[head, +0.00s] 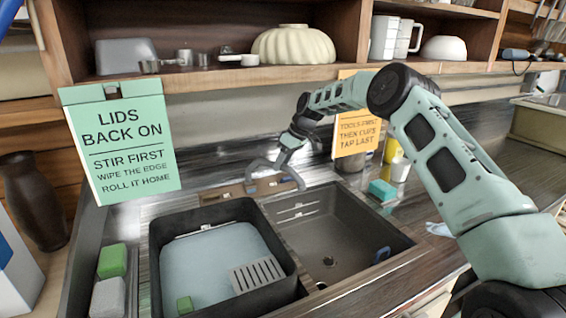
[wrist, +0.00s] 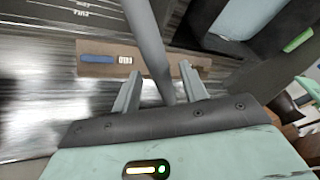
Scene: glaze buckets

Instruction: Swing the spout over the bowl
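A grey tube, the spout (wrist: 150,50), runs between the two fingers of my gripper (wrist: 160,88) in the wrist view. The fingers are apart, with gaps beside the spout, so my gripper is open around it. In the head view my gripper (head: 273,172) is low behind the sink, where the spout is hard to tell from the fingers. A black tub (head: 156,275) with pale blue water is at the left. An empty dark sink bowl (head: 335,240) is to its right. The spout's end is out of the wrist view.
A brown block (head: 222,194) lies behind the tub. Green and grey sponges (head: 112,262) stand left of the tub. A teal block (head: 381,190), yellow and white cups (head: 399,168) and an orange sign (head: 357,130) are right of my gripper. A shelf (head: 220,77) runs above.

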